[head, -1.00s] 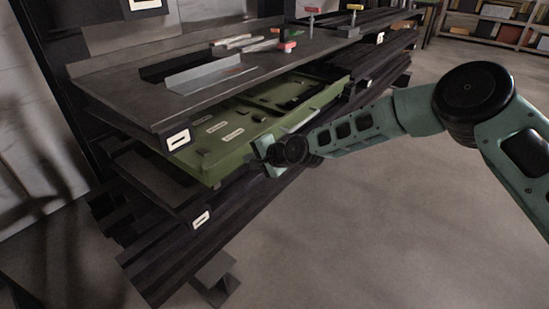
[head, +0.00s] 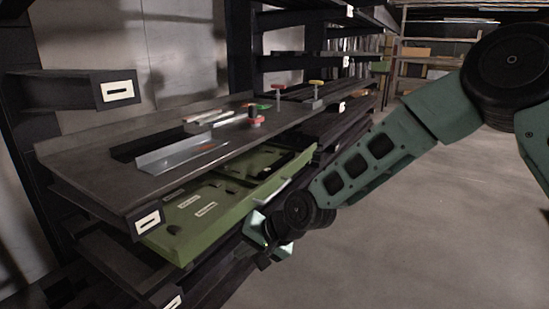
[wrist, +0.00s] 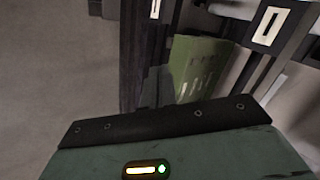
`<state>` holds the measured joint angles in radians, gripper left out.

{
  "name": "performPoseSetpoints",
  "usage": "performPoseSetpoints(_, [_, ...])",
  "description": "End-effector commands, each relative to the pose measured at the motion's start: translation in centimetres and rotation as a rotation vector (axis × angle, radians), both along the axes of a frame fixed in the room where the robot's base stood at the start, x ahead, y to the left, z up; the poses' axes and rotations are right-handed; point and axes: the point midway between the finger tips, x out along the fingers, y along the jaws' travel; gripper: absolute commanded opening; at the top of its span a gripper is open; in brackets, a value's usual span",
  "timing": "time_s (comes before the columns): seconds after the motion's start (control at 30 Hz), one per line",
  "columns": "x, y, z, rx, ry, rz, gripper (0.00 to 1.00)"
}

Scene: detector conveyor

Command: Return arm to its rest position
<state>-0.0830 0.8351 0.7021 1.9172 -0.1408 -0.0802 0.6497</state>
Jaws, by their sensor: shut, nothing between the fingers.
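My gripper (head: 270,246) is at the front edge of the shelf unit in the head view, at the end of my green arm. It is shut and holds nothing. A green panel with pale labels (head: 228,200) lies on the shelf level just below the worktop, its front edge close behind my gripper. I cannot tell whether they touch. In the wrist view my gripper's body fills the bottom and its fingers are hidden; a green panel surface (wrist: 200,68) shows beyond it.
The dark worktop (head: 90,170) above carries a metal angle piece (head: 180,156), several light rods and red and yellow-topped tools (head: 256,119). Black shelves with white label plates (head: 148,221) lie around and below the panel. Open floor (head: 420,230) lies to the right.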

Motion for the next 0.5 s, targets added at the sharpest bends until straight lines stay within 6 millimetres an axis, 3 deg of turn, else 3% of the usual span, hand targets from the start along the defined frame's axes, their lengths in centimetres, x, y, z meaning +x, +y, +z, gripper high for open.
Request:
performPoseSetpoints(0.1, [-4.7,-2.4,1.9,-0.166,-0.045,0.149,0.00])
performPoseSetpoints(0.5, [-18.6,-14.4,7.1,-0.598,-0.080,0.521,0.00])
